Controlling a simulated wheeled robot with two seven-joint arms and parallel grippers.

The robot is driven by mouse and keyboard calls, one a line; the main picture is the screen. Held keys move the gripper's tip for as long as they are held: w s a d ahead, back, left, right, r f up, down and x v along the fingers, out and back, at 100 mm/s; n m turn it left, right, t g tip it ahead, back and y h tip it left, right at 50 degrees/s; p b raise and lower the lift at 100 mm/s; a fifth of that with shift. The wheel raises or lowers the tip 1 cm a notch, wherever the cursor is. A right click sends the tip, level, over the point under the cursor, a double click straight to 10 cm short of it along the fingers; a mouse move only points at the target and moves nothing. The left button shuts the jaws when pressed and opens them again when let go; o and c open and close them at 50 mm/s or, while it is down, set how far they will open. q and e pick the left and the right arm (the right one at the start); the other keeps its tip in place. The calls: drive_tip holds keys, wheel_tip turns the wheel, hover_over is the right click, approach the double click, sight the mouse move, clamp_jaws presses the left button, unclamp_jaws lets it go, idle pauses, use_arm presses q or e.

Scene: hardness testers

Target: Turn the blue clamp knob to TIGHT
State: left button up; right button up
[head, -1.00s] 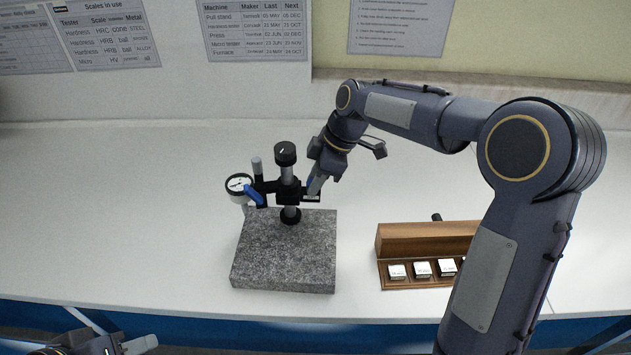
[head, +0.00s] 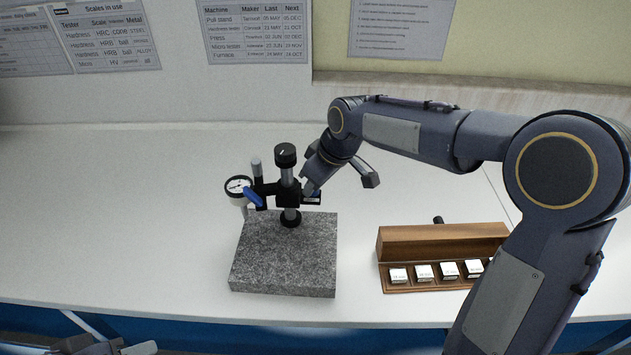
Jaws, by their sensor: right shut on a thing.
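A gauge stand with a granite base (head: 270,275) stands on the bench. A black clamp block (head: 288,196) sits on its upright post and carries a dial gauge (head: 238,186) on the left. A blue lever-like part (head: 253,198) sits beside the dial. My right gripper (head: 309,190) is at the right side of the clamp block, shut on the blue clamp knob, which it mostly hides. A small dark plate with pale marks (head: 312,199) shows just below the fingers; its lettering is unreadable. My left gripper (head: 140,349) is only partly in view at the bottom left edge.
A wooden rack (head: 440,240) with several pale test blocks lies right of the stand. A black knob (head: 285,152) tops the post. The white bench (head: 120,220) is clear to the left. Printed charts hang on the back wall.

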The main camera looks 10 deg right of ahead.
idle(0.4)
drive_tip(key=o, duration=0.7)
